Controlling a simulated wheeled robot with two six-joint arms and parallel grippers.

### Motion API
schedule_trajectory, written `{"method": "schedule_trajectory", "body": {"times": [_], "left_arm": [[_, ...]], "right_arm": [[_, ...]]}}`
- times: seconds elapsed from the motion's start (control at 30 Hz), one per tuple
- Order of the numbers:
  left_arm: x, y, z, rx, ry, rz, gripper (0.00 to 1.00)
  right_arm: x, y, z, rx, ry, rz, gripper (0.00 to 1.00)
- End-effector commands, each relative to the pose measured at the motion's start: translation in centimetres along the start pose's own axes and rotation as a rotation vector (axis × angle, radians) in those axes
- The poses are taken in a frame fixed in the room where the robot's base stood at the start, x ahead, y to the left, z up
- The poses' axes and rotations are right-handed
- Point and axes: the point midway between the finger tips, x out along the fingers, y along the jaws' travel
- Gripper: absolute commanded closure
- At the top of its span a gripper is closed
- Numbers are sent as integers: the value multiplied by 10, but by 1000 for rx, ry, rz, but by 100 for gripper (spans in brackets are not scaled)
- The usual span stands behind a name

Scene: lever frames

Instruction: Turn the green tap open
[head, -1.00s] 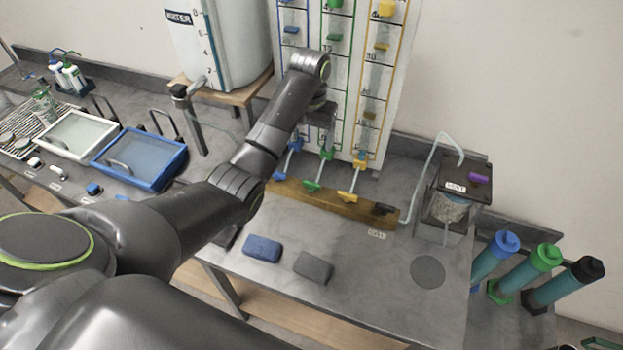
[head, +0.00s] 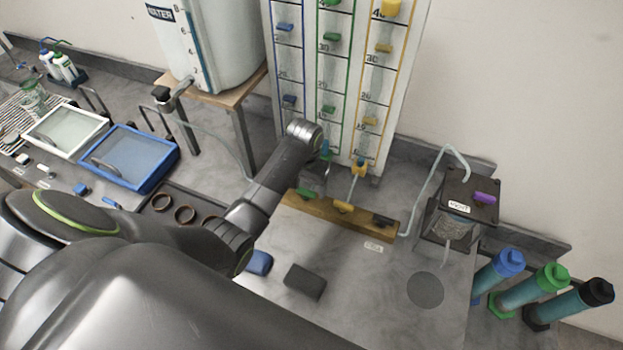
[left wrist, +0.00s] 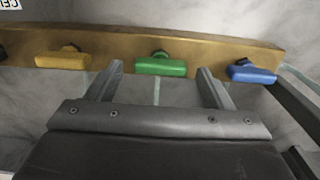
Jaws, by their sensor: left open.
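The green tap (head: 305,193) sits on a wooden bar (head: 325,212), left of a yellow tap (head: 344,207). In the left wrist view the green tap's handle (left wrist: 160,67) lies crosswise between the two fingertips of my left gripper (left wrist: 160,78), with a gap on each side. The fingers are open, and I cannot tell whether they reach down around the handle. In the head view my left gripper (head: 316,180) is just behind the bar, its fingertips hidden. My right gripper is not in view.
In the left wrist view a yellow tap (left wrist: 62,60) and a blue tap (left wrist: 250,72) flank the green one closely. A black tap (head: 382,220) ends the bar. A tall panel of tubes (head: 340,90) stands behind.

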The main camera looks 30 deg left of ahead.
Motion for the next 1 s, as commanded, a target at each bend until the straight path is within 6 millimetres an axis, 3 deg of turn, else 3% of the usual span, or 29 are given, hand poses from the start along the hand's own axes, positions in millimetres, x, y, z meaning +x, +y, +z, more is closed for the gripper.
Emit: {"method": "schedule_trajectory", "body": {"times": [0.37, 0.73, 1.0], "left_arm": [[8, -1, 6, -1, 0, 0, 25], [8, 0, 5, -1, 0, 0, 70], [8, 0, 5, -30, 1, 0, 70]], "right_arm": [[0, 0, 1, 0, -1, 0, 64], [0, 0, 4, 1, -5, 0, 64], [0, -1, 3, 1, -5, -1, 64]]}}
